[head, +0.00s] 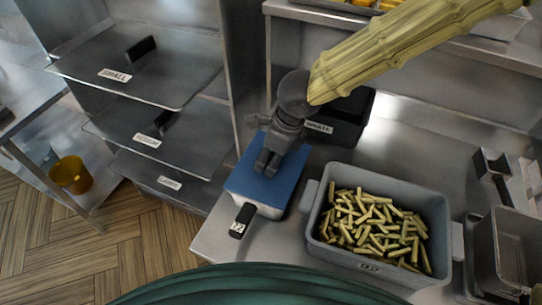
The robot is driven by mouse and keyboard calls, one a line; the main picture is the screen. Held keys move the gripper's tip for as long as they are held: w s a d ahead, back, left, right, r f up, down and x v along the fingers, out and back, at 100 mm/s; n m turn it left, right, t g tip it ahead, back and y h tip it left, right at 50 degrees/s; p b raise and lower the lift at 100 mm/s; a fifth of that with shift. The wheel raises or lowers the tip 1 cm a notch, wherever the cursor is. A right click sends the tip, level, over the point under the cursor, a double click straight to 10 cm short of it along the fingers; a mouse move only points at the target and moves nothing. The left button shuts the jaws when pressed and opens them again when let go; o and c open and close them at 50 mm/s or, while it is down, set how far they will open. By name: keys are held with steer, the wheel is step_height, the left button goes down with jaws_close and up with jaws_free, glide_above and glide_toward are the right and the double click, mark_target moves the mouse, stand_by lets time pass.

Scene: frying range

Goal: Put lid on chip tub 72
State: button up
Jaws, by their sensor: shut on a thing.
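A white-sided tub (263,208) stands at the left end of the steel counter, with a black tag (242,220) at its near side that seems to read 72. A flat blue lid (250,181) lies over its top; I cannot tell whether it is fully seated. My gripper (267,167) points down at the middle of the lid, its fingers shut on it. The part between the fingers is hidden. An open grey tub (318,199) full of cut chips stands to the right, its own label too small to read.
A black bin (345,126) stands behind my gripper. A shelf rack (140,65) with several black-handled grey panels is close on the left. Steel baskets (503,250) are at the right. Bare counter shows (225,235) before the white tub. A yellow bucket (70,175) is lower left.

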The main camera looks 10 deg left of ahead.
steer(key=shift+f, duration=0.4)
stand_by(0.4)
steer(key=o, duration=1.2)
steer(key=v, duration=1.2)
steer(key=shift+a, duration=0.1)
